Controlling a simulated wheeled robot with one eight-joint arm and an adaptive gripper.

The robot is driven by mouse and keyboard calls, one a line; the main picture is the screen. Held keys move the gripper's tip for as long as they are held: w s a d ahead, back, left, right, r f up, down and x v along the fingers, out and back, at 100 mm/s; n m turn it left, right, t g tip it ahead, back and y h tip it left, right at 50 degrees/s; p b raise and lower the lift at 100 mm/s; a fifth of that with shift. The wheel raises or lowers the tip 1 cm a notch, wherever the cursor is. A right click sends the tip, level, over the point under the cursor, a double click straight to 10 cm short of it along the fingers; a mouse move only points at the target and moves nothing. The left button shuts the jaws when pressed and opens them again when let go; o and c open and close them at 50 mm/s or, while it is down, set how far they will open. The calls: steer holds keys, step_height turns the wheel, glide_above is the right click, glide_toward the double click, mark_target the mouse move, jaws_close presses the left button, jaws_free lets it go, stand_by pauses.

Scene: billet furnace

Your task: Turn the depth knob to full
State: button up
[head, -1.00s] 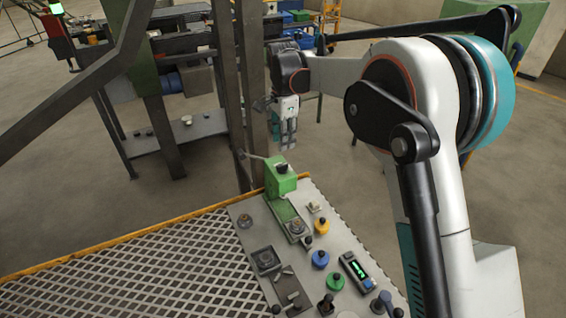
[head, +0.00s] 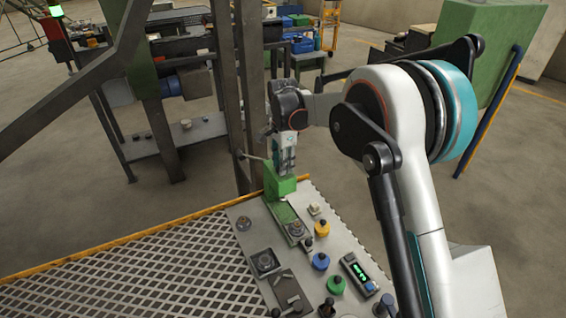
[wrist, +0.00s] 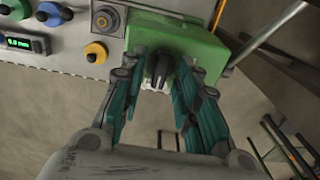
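The black knob (wrist: 159,68) sits on the green block (wrist: 196,46) at the panel's edge. In the wrist view it lies between the two teal-sided fingers of my gripper (wrist: 157,80). The fingers are spread, one on each side of the knob, with gaps showing, so my gripper is open. In the head view my gripper (head: 285,171) points down just over the green block (head: 278,187). The knob is hidden there behind the fingers. I cannot tell how deep the fingertips reach beside the knob.
The grey panel (head: 262,232) carries a yellow knob (head: 322,228), a blue knob (head: 320,261), a green knob (head: 336,284) and a lit display (head: 358,272). A steel post (head: 232,90) and a thin rod stand close left of my gripper. A mesh deck (head: 130,270) lies left.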

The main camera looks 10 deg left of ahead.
jaws_close()
steer(key=shift+n, duration=0.3)
steer(key=n, duration=0.3)
steer(key=shift+w+a+n, duration=0.1)
steer(key=shift+n, duration=0.2)
steer(key=n, duration=0.3)
steer(key=shift+n, duration=0.4)
steer(key=n, duration=0.5)
steer(key=shift+a, duration=0.2)
steer(key=shift+n, duration=2.4)
